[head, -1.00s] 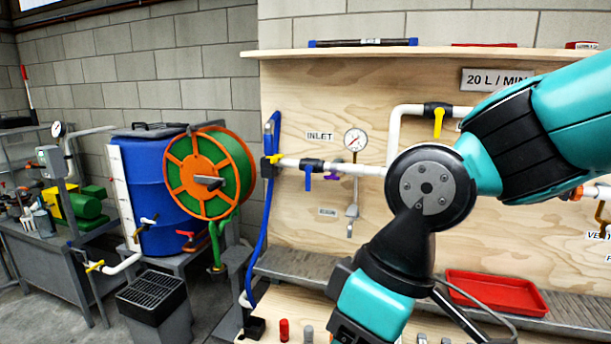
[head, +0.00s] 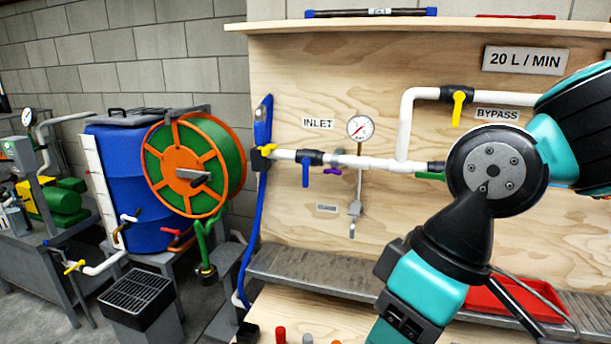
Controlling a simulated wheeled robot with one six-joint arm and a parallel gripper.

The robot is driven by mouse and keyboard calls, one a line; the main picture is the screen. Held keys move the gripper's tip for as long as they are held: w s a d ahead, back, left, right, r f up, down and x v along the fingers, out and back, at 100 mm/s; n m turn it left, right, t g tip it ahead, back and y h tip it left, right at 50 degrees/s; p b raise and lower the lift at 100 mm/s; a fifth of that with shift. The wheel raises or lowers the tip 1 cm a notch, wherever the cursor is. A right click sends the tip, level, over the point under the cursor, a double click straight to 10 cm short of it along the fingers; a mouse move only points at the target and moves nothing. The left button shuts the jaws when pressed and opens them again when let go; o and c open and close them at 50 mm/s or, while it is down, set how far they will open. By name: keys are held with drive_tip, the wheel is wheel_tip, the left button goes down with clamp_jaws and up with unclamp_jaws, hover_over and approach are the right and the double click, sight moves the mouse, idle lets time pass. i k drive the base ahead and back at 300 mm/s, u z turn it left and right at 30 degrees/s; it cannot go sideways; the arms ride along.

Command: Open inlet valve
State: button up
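The inlet valve (head: 312,157) is a black body on the white horizontal pipe, just below and left of the INLET label (head: 318,123). Its blue lever (head: 306,174) hangs straight down, across the pipe. My arm reaches in from the right and bends down out of the bottom edge, right of the valve and apart from it in the picture. My gripper is out of view, so its opening and any contents are hidden.
A pressure gauge (head: 360,128) and a small purple handle (head: 333,171) are right of the valve. A yellow bypass lever (head: 458,106) hangs higher right. A blue hose (head: 255,220) and green-orange reel (head: 195,170) are left. A grey ledge (head: 320,278) runs below; a red tray (head: 490,303) is partly behind my arm.

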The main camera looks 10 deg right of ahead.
sight(306, 162)
drive_tip(key=k, duration=1.25)
drive_tip(key=u, duration=0.6)
drive_tip(key=i, duration=0.45)
drive_tip(key=u, duration=1)
drive_tip(key=i, duration=1.4)
drive_tip(key=z, duration=0.8)
drive_tip(key=i, duration=0.7)
drive_tip(key=z, duration=0.75)
